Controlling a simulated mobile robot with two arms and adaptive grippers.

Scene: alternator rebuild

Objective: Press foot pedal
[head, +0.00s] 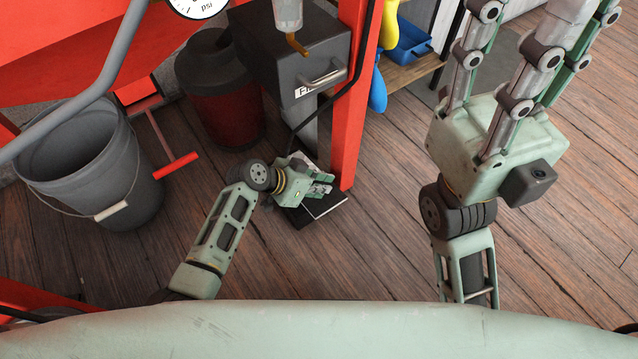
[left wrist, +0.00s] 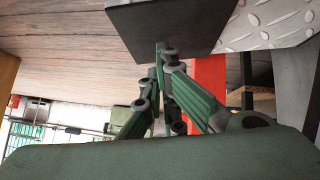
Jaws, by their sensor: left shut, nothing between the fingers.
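The foot pedal (head: 327,207) is a dark, flat piece on the wooden floor, at the foot of a red post. My left gripper (head: 322,184) is low over it in the head view and hides part of it. Its fingers are together and empty. In the left wrist view, the closed fingertips (left wrist: 164,52) are at the edge of a dark plate (left wrist: 175,25), with a metal tread plate (left wrist: 272,20) beside it. I cannot tell whether they touch. My right gripper (head: 540,50) is raised at the right, fingers spread and empty, its tips cut off by the frame.
A grey bucket (head: 85,165) and a dark red bin (head: 222,105) stand left of the pedal. The red post (head: 355,100) and a grey machine box (head: 295,60) rise close behind my left gripper. Bare floor (head: 385,245) lies to the right.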

